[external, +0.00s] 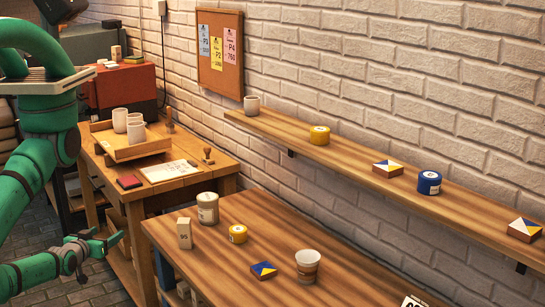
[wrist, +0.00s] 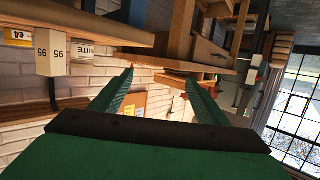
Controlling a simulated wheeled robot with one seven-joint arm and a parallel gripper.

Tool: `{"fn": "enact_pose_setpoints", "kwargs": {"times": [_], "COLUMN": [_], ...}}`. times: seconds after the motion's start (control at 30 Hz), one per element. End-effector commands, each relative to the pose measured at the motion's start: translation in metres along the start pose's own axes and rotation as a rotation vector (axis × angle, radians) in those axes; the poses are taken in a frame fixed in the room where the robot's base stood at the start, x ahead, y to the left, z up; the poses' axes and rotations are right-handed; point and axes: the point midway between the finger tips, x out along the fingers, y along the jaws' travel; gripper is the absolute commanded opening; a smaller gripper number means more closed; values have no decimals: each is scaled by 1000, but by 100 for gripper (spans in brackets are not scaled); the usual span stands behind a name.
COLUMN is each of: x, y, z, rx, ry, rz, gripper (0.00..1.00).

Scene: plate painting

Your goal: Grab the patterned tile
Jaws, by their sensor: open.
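A patterned tile (external: 263,270) in blue, yellow and white lies on the front table's wooden top. Two similar patterned tiles sit on the wall shelf, one near its middle (external: 387,169) and one at its right end (external: 523,230). My gripper (external: 106,239) is open and empty, left of the front table and well apart from every tile. In the wrist view, my gripper (wrist: 160,75) has its two green fingers spread with nothing between them. No patterned tile can be made out in the wrist view.
On the front table (external: 205,257) stand a beige block (external: 184,232), a lidded pale jar (external: 208,207), a yellow tin (external: 238,233) and a cup (external: 307,265). The shelf also holds a yellow tin (external: 319,135) and a blue tin (external: 429,182). The wrist picture looks tipped over.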

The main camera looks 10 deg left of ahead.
Motion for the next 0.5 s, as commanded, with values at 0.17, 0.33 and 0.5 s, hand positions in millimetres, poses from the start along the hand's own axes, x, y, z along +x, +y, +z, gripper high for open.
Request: {"fn": "enact_pose_setpoints", "kwargs": {"times": [0.17,0.33,0.5], "x": [20,58,86], "y": [14,58,118], "z": [-13,-44,-78], "rx": [65,215,353], "ry": [53,184,329], "rz": [61,194,325], "gripper": [68,68,68]}}
